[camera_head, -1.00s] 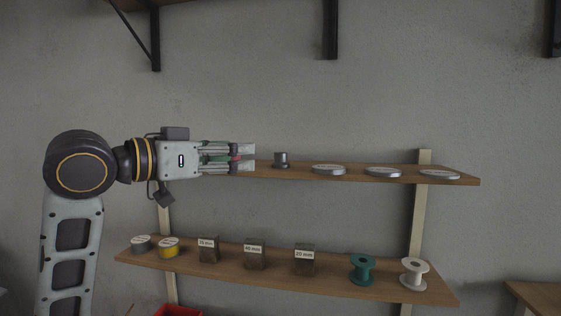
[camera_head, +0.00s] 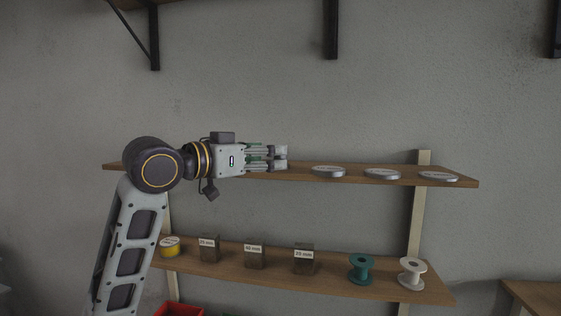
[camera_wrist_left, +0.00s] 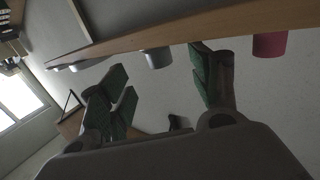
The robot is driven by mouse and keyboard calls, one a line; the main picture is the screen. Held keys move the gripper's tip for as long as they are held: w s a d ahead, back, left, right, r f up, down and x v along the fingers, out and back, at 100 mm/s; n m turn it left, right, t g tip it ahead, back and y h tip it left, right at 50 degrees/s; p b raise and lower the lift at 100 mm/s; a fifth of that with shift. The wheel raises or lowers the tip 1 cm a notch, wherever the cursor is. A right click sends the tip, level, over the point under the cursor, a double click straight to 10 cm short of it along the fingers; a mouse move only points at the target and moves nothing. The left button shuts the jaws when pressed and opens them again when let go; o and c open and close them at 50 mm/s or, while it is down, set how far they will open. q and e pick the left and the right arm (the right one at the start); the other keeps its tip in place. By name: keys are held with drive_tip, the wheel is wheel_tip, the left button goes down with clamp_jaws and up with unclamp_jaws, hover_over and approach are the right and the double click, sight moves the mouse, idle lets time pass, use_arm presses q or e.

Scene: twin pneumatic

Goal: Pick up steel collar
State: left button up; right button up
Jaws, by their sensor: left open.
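The steel collar (camera_wrist_left: 157,57), a small grey cylinder, shows in the left wrist view on the upper shelf, between the two spread fingers. My left gripper (camera_head: 280,158) is open and points to the right at the upper shelf. In the left wrist view its green-padded fingers (camera_wrist_left: 160,72) stand on either side of the collar in the picture. I cannot tell whether they touch it. My right gripper is not in view.
Flat metal discs (camera_head: 328,171) lie to the right on the upper shelf (camera_head: 300,179). A red cylinder (camera_wrist_left: 269,44) stands on it in the wrist view.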

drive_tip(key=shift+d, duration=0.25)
use_arm(q)
drive_tip(key=shift+w, duration=0.1)
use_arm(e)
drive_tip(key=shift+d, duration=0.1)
use_arm(q)
drive_tip(key=shift+w+d, duration=0.15)
drive_tip(key=shift+d, duration=0.05)
drive_tip(key=p+x, duration=0.1)
drive_tip(key=x, duration=0.2)
drive_tip(key=shift+w+d, duration=0.2)
drive_tip(key=shift+w, duration=0.05)
drive_tip(key=shift+w+d+f+p, duration=0.1)
drive_tip(key=shift+w+d+p, duration=0.2)
drive_tip(key=shift+w+d, duration=0.05)
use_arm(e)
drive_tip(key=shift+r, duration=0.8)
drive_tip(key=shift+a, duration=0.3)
use_arm(q)
drive_tip(key=shift+c, duration=0.5)
